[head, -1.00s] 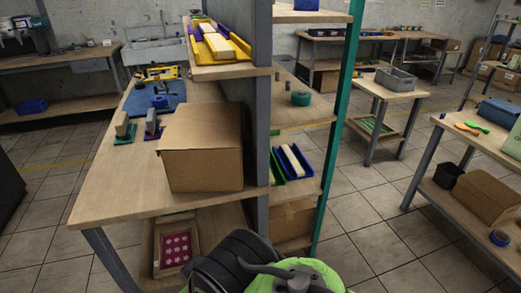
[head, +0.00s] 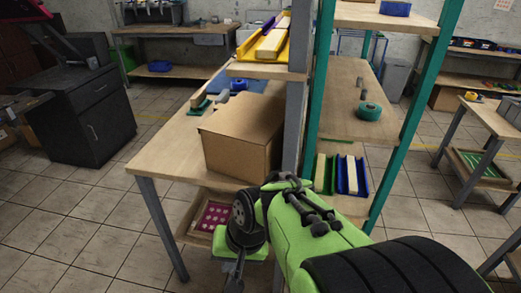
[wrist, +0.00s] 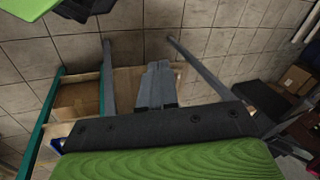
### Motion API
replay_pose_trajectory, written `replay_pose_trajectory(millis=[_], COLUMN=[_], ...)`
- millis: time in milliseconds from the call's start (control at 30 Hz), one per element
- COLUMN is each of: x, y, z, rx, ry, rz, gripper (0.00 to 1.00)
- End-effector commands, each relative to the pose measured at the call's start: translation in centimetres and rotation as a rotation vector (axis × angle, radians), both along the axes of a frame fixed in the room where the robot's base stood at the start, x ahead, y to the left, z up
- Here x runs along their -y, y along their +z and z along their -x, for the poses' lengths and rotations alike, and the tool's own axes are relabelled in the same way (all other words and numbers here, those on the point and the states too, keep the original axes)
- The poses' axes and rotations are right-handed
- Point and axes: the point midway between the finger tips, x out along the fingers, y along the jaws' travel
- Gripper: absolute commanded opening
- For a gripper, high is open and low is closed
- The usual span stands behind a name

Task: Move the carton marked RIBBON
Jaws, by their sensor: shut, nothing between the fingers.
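A plain brown closed carton (head: 230,150) stands on the wooden workbench (head: 165,160), against the grey shelf post. I can read no RIBBON mark on the sides that show. My green arm reaches across the front of the head view, and my gripper (head: 236,277) hangs low in front of the bench, below the carton's level and apart from it. In the wrist view my gripper (wrist: 157,70) shows two grey fingers lying together, with nothing between them.
A yellow and purple tray (head: 265,40) sits on the shelf above the carton. A framed pink print (head: 212,218) lies on the bench's lower shelf. A dark cabinet (head: 85,110) stands at left. The tiled floor left of the bench is clear.

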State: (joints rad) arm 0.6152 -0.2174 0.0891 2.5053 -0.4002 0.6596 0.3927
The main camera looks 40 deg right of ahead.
Motion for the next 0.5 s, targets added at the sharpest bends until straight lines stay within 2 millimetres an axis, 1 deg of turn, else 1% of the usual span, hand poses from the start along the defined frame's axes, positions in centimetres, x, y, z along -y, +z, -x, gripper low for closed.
replay_pose_trajectory(millis=[167,267,333,367,433,467,500], x=[1.6,2.8,4.2,5.1,7.6,8.9,10.9], y=[-1.0,-1.4,-1.3,-1.2,-0.4,0.2,1.0], z=[-1.3,-2.2,-3.0,-3.4,-4.1,-4.3,-4.4], rx=[-0.047,-0.060,-0.056,-0.050,-0.016,0.008,0.044], ry=[-0.233,-0.414,-0.582,-0.668,-0.881,-0.974,-1.094], rz=[-0.208,-0.381,-0.549,-0.635,-0.862,-0.968,-1.115], gripper=[0.00,0.00,0.00,0.00,0.00,0.00,0.00])
